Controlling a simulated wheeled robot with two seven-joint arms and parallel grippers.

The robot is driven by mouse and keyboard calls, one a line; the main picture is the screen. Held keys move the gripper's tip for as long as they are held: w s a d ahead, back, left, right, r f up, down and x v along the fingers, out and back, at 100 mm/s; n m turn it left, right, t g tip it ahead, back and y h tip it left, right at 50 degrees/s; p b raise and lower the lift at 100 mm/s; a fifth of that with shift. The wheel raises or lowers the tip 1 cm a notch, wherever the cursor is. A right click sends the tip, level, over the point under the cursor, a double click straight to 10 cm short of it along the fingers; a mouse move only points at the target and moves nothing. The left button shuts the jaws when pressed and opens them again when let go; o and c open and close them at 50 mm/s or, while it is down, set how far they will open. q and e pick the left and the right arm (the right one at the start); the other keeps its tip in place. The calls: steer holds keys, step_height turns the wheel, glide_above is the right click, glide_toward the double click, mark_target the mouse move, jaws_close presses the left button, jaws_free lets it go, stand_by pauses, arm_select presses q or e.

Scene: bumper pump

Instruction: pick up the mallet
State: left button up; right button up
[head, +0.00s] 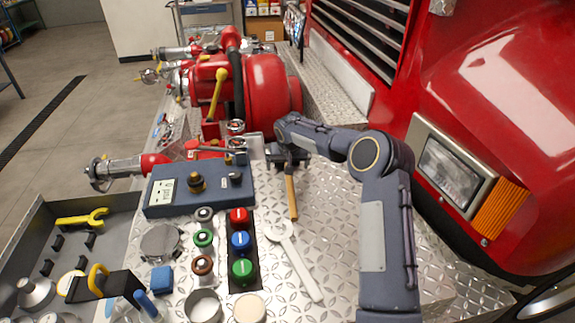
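The mallet's tan wooden handle (291,197) shows on the silver diamond-plate deck, pointing toward the front of the picture. My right gripper (287,165) is at the far end of the handle, where the arm comes in from the right and reaches down. The gripper and wrist overlap the mallet's dark head, so I cannot tell the head from the fingers or see whether they are closed on it. My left gripper is not in view.
A silver wrench (294,262) lies just in front of the mallet. Red, blue and green knobs (240,242) and a blue gauge box (180,190) stand to the left. The red pump (268,88) rises behind. A grey tray (28,235) holds a yellow wrench (82,219).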

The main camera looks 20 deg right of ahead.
steer(key=c, duration=1.4)
steer(key=shift+r, duration=0.1)
steer(key=shift+c, duration=0.6)
